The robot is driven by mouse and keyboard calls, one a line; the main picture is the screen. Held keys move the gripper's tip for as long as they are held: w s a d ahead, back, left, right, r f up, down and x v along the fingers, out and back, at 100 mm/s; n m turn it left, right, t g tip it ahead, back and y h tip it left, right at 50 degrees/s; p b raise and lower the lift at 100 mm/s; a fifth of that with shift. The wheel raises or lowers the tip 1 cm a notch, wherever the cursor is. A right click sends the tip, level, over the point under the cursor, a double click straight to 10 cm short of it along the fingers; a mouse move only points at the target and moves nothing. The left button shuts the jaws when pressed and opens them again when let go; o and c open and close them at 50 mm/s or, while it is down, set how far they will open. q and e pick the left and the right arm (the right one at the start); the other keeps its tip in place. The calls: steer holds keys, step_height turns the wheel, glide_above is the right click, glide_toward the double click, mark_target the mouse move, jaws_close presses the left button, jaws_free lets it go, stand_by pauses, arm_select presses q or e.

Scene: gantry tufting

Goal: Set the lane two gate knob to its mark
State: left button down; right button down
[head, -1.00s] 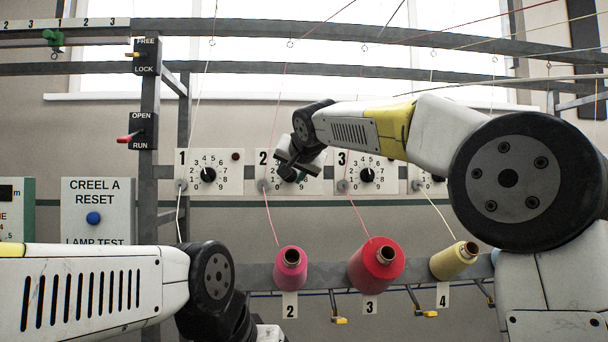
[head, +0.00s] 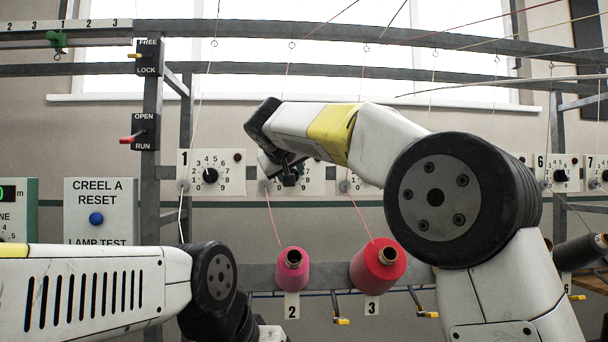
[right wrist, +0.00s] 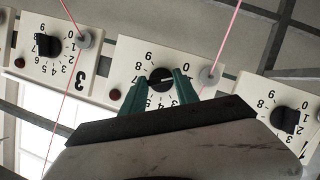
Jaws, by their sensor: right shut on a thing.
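The lane two gate knob (right wrist: 158,74) is a black round knob on a white numbered plate (right wrist: 128,62), in the middle of the right wrist view, which shows it upside down. A pale pointer line on it points toward the right of that view. My right gripper (right wrist: 161,84) has its two teal fingers on either side of the knob, shut on it. In the head view my right gripper (head: 289,176) covers the knob and part of plate 2 (head: 315,184). The fingers hide some numerals, and I cannot make out the mark. My left gripper is not in view.
The lane one knob (head: 210,175) and lane three knob (right wrist: 48,45) sit on plates either side. Pink yarn (head: 272,215) runs down beside plate 2 to a pink cone (head: 292,268). A red cone (head: 378,264) stands to its right. A reset box (head: 100,212) is at left.

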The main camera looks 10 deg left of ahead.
steer(key=shift+a+f+n+t+h, duration=0.15)
steer(key=shift+n+h, duration=0.15)
steer(key=shift+n, duration=0.25)
steer(key=shift+d+f+n+t+h, duration=0.15)
steer(key=shift+n+h, duration=0.15)
steer(key=shift+n, duration=0.25)
steer(key=c, duration=0.9)
jaws_free()
steer(key=shift+r, duration=0.1)
steer(key=shift+r, duration=0.1)
steer(key=v, duration=0.7)
steer(key=shift+s, duration=0.4)
